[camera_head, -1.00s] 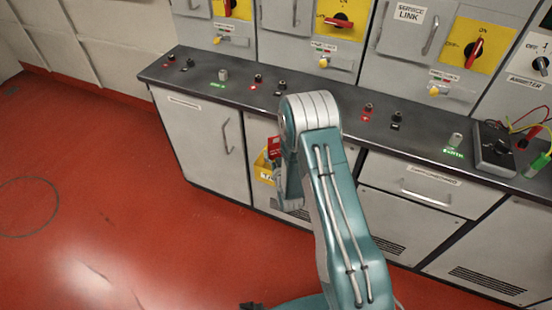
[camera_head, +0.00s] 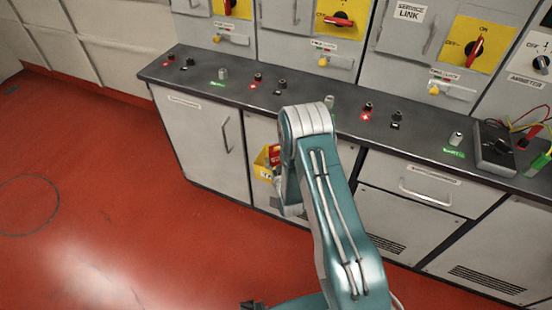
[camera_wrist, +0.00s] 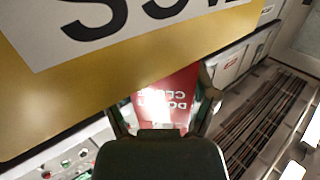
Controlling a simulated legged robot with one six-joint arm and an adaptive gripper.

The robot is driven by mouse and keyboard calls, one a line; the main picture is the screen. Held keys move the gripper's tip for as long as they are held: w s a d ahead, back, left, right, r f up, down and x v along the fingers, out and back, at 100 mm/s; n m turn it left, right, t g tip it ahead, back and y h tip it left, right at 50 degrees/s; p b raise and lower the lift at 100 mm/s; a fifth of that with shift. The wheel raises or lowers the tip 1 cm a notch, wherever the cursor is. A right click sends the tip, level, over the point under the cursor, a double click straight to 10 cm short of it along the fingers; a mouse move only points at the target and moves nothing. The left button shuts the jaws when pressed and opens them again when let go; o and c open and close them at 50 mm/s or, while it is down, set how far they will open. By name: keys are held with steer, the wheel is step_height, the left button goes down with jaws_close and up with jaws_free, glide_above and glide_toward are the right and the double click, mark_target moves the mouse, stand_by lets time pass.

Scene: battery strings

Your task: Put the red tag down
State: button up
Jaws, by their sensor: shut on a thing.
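The red tag (camera_wrist: 172,92) with white lettering is between the fingers of my gripper (camera_wrist: 165,108) in the wrist view, and the gripper is shut on it. A small red part of the tag (camera_head: 275,152) shows in the head view beside my arm. A yellow holder (camera_head: 262,162) on the cabinet front is just behind and left of it. In the wrist view a large yellow panel (camera_wrist: 130,80) with black letters on white fills the top. I cannot tell whether the tag touches the holder. My fingers are mostly hidden behind my arm in the head view.
A dark bench top (camera_head: 300,110) with several small terminals runs above the grey cabinets (camera_head: 205,145). A black meter (camera_head: 493,150) with coloured leads stands at right. Switch panels with rotary handles line the back. The red floor (camera_head: 90,200) at left is clear.

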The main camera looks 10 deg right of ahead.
steer(key=o, duration=1.1)
steer(key=shift+d, duration=0.1)
steer(key=shift+o, duration=0.2)
steer(key=shift+r, duration=0.15)
steer(key=shift+r, duration=0.35)
steer(key=s+r, duration=0.1)
steer(key=s, duration=1.1)
steer(key=w+r+g, duration=0.3)
steer(key=w+r, duration=0.2)
steer(key=r, duration=0.5)
steer(key=s+r+g, duration=0.3)
steer(key=s+r, duration=0.1)
steer(key=r, duration=0.7)
steer(key=s+r+g, duration=0.3)
steer(key=s+r, duration=0.3)
steer(key=s, duration=0.6)
steer(key=s+r+g, duration=0.2)
steer(key=s+r, duration=0.4)
steer(key=s, duration=0.7)
steer(key=shift+d+r+g, duration=0.25)
steer(key=shift+d+g, duration=0.15)
steer(key=shift+d, duration=0.05)
